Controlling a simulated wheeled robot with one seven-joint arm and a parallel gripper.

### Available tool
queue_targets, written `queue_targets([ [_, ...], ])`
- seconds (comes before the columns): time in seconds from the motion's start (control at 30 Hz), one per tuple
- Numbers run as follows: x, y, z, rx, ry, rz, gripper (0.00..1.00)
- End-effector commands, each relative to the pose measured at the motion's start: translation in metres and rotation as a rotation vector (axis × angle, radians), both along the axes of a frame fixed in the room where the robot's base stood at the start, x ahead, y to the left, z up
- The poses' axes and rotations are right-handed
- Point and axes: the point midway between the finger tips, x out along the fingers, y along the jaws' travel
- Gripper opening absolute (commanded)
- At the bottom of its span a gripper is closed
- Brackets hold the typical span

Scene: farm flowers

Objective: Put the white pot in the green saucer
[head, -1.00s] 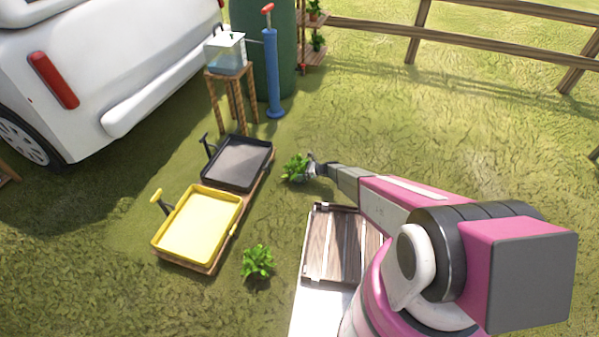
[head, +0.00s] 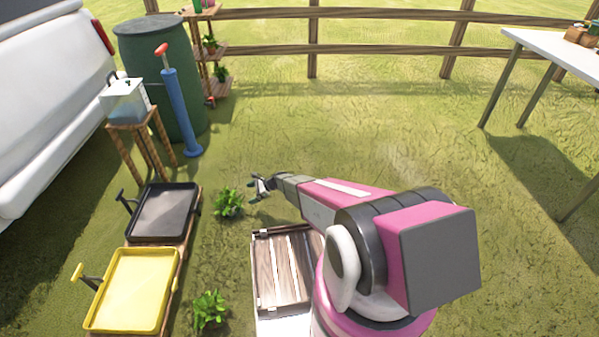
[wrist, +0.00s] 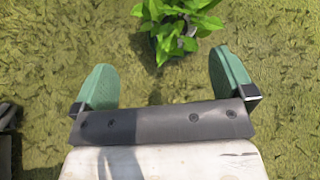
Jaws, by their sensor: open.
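I cannot make out a white pot or a green saucer in either view. My gripper (head: 262,187) is open and empty, low over the grass. A leafy green plant (head: 228,203) stands just left of it in the head view. In the wrist view the same plant (wrist: 180,18) is beyond the two green fingers of my gripper (wrist: 168,78), with a dark pot (wrist: 172,42) partly hidden under its leaves. Nothing is between the fingers.
Black (head: 163,212) and yellow (head: 133,290) trays lie at left, with another plant (head: 209,310) beside them. A wooden shelf (head: 212,52) with plants stands behind the blue pump (head: 182,112). A white table (head: 560,52) with small items is far right. Open grass lies between.

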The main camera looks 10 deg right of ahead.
Motion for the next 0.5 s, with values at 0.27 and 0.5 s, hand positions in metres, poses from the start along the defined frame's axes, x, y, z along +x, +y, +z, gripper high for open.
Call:
queue_targets([
  [0.27,-0.095,-0.074,0.166,-0.324,-0.372,0.417,1.00],
  [0.5,-0.190,-0.161,0.290,-0.644,-0.626,0.858,1.00],
])
